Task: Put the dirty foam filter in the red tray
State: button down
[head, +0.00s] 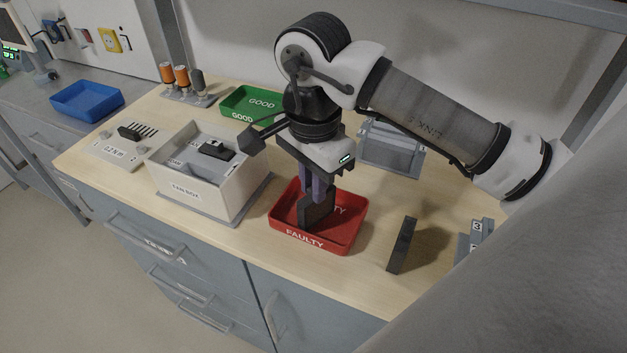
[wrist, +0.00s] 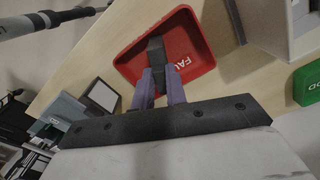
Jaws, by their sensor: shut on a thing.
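My gripper (head: 316,188) points down over the red tray (head: 290,236), which is marked FAULTY. Its purple fingers are shut on a dark grey foam filter (head: 316,213). The filter is upright, inside the tray's outline. Whether it touches the tray floor cannot be told. In the wrist view the filter (wrist: 156,47) shows between the fingertips (wrist: 158,82), with the red tray (wrist: 190,45) behind it. The fingers hide part of the filter.
A dark slab (head: 401,246) stands upright on the bench right of the tray. A white open-topped housing (head: 207,172) is on the left, a green GOOD tray (head: 252,101) behind, and a grey rack (head: 391,150) at back right. A blue tray (head: 87,101) is far left.

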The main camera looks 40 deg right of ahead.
jog(key=c, duration=1.4)
grip_release()
jog(key=shift+c, duration=0.2)
jog(key=shift+r+p, duration=0.65)
jog(key=shift+p, duration=0.25)
notch_tip(320, 180, up, 12)
jog(key=b, duration=0.1)
jog(key=shift+f, duration=0.1)
